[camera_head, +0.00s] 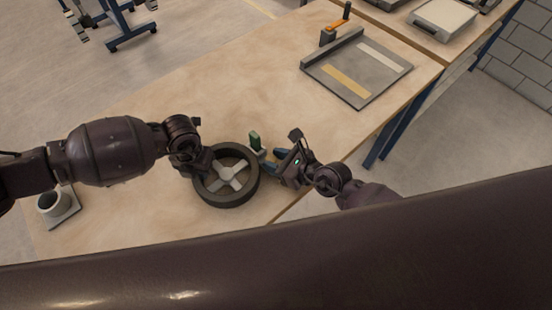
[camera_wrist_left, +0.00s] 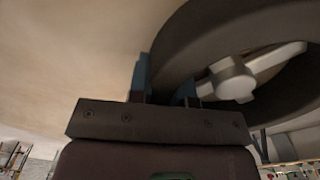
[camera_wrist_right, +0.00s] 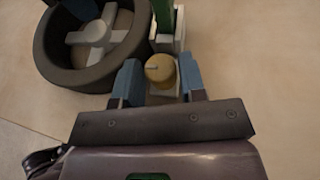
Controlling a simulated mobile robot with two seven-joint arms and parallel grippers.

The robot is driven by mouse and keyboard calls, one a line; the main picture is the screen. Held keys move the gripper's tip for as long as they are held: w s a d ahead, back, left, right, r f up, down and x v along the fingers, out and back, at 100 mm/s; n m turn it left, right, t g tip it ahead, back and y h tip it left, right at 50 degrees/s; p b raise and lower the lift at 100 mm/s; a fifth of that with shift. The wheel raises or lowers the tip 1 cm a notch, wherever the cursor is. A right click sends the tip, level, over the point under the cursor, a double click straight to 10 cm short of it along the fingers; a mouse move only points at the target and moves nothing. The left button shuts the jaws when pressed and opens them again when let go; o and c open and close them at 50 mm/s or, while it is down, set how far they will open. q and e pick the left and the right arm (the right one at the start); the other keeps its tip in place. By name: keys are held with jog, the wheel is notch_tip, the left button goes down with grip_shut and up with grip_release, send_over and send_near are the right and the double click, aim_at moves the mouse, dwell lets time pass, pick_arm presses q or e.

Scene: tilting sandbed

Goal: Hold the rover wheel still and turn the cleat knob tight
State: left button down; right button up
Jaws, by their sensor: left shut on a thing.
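The dark rover wheel (camera_head: 228,178) with pale spokes lies flat on the wooden table. My left gripper (camera_head: 203,164) is at its left side, shut on the rim; the left wrist view shows the wheel (camera_wrist_left: 233,82) with its rim between the blue fingers. The brass cleat knob (camera_wrist_right: 160,69) sits on a pale bracket with a green upright part (camera_head: 255,140), beside the wheel. My right gripper (camera_wrist_right: 160,80) is open, with one blue finger on each side of the knob. Whether the fingers touch it, I cannot tell. In the head view the knob is hard to make out.
A grey flat bed (camera_head: 325,68) with two pale strips stands further back, with an orange handle (camera_head: 346,10) behind it. A grey cup-like part (camera_head: 57,206) is at the table's left. The table between wheel and bed is clear. The table edge runs close to my right arm.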

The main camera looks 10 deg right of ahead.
jog(key=c, duration=0.5)
jog(key=shift+a, duration=0.1)
jog(key=shift+s+a+m+t+h, duration=0.1)
jog(key=shift+a+m+t+h, duration=0.05)
jog(key=shift+m+t+h, duration=0.4)
jog(key=shift+a+r+m+t+h, duration=0.1)
jog(key=shift+m+t+h, duration=0.75)
jog(key=shift+m+h, duration=1)
jog(key=o, duration=1)
jog(key=shift+c, duration=0.2)
jog(key=shift+s, duration=0.1)
